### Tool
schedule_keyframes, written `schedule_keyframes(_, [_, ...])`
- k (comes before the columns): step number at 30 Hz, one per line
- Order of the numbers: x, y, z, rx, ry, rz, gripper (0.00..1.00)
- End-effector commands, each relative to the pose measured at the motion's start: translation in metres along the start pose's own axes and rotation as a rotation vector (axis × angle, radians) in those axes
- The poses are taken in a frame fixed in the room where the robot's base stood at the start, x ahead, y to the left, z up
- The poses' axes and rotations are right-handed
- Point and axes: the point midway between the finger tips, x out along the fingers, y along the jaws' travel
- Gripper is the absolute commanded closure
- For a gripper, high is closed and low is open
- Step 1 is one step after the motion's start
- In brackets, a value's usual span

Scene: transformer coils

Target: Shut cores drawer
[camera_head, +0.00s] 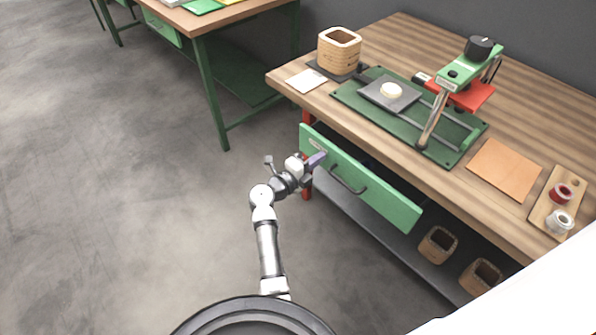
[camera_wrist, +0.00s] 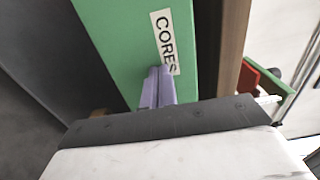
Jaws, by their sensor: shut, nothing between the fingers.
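The cores drawer (camera_head: 382,195) is the green drawer under the wooden workbench, with a dark bar handle (camera_head: 347,181) on its front. It stands out from the bench edge, with a dark gap showing behind its front. My gripper (camera_head: 317,160) is at the left end of the drawer front, by the label. In the wrist view the green drawer front (camera_wrist: 115,40) fills the upper middle, with a white "CORES" label (camera_wrist: 164,35). The purple fingers of my gripper (camera_wrist: 159,82) are together and empty, their tips at the label's lower end. Whether they touch the front is unclear.
The wooden workbench top (camera_head: 520,110) holds a green winding fixture (camera_head: 445,150), a wooden coil block (camera_head: 340,52), an orange sheet (camera_head: 504,170) and a spool board (camera_head: 547,212). Wooden boxes (camera_head: 437,245) sit on the lower shelf. The floor (camera_head: 120,200) at left is clear.

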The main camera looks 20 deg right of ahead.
Motion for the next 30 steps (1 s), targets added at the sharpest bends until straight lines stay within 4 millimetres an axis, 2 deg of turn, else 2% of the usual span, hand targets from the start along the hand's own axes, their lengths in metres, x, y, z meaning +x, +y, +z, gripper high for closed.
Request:
schedule_keyframes(1, [0.016,-0.001,0.0,0.001,0.003,-0.001,1.0])
schedule_keyframes(6, [0.062,0.0,0.0,0.0,0.002,-0.001,1.0])
schedule_keyframes(15, [0.129,0.001,0.0,0.0,0.001,-0.001,1.0])
schedule_keyframes(21, [0.154,0.001,0.0,0.001,0.001,0.0,1.0])
schedule_keyframes(30, [0.167,-0.001,0.0,0.0,-0.002,-0.001,1.0])
